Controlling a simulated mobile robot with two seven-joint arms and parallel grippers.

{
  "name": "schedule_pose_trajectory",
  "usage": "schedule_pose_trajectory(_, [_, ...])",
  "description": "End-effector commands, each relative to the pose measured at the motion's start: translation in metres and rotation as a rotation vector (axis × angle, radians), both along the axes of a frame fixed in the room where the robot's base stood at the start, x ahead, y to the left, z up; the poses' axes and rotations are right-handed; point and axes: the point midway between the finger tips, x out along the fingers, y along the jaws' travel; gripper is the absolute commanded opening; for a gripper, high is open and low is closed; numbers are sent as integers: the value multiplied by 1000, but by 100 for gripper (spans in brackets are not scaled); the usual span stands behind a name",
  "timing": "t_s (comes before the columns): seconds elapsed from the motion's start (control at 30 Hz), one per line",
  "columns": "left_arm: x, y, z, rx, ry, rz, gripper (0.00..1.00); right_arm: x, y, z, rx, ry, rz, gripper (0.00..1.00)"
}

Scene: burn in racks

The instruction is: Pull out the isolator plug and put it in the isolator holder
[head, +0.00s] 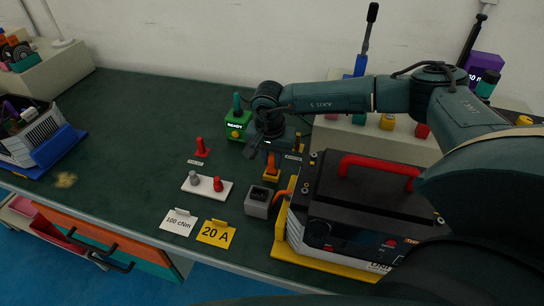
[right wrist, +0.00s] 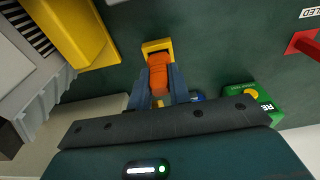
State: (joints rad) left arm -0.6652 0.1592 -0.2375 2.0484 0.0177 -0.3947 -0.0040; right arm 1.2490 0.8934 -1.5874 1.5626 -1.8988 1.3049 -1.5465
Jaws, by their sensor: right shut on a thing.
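The orange isolator plug (right wrist: 159,72) is between the fingers of my right gripper (right wrist: 158,88) in the right wrist view. Its far end is at the yellow holder (right wrist: 157,46), whose rim shows around it; how deep it sits cannot be told. In the head view the yellow holder (head: 271,176) stands on the bench left of the black unit, with the orange plug (head: 271,162) upright above it. My right gripper (head: 262,146) reaches down just behind them and partly hides the spot. My left gripper is not in view.
A grey socket box (head: 258,203) with a dark opening stands in front of the holder. The black unit (head: 362,205) with a red handle is close on the right. A green READY box (head: 237,122) is behind left.

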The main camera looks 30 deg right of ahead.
Motion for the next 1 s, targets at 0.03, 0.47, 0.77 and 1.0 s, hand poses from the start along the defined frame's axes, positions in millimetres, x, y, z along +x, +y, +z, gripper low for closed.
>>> schedule_pose_trajectory(0.03, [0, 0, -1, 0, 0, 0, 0, 0, 0, -2, 0, 0, 0, 0])
schedule_pose_trajectory(0.47, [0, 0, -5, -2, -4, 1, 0, 0, 0, -11, 0, 0, 0, 0])
schedule_pose_trajectory(0.77, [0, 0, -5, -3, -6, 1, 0, 0, 0, -13, 0, 0, 0, 31])
schedule_pose_trajectory(1.0, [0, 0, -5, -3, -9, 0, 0, 0, 0, -13, 0, 0, 0, 45])
